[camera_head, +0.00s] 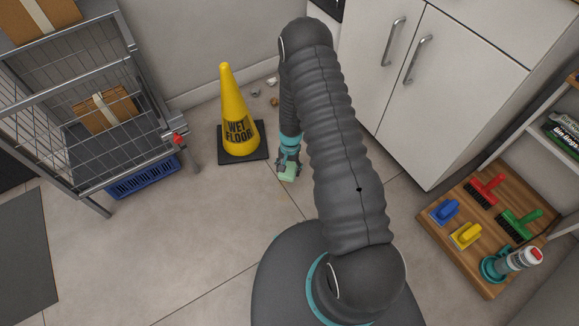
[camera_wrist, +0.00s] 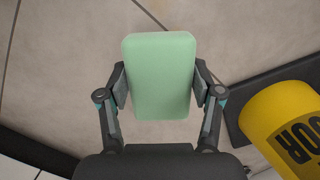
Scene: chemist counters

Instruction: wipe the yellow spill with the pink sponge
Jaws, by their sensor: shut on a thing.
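My gripper (camera_head: 288,163) is shut on a pale green sponge (camera_head: 287,174), near the floor just right of the yellow cone. I cannot tell whether the sponge touches the floor. In the wrist view the green sponge (camera_wrist: 160,75) is a rounded block squeezed between the two fingers. No pink sponge shows in either view. No clear yellow spill shows; there is only a faint yellowish mark on the floor just below the sponge in the head view, too small to tell. My arm hides part of the floor.
A yellow wet-floor cone (camera_head: 238,130) stands on a black base left of my gripper. Small debris (camera_head: 274,101) lies by the wall. A wire cart (camera_head: 100,110) is at left, white cabinets (camera_head: 440,110) at right. A wooden board (camera_head: 495,272) holds several brushes and a bottle.

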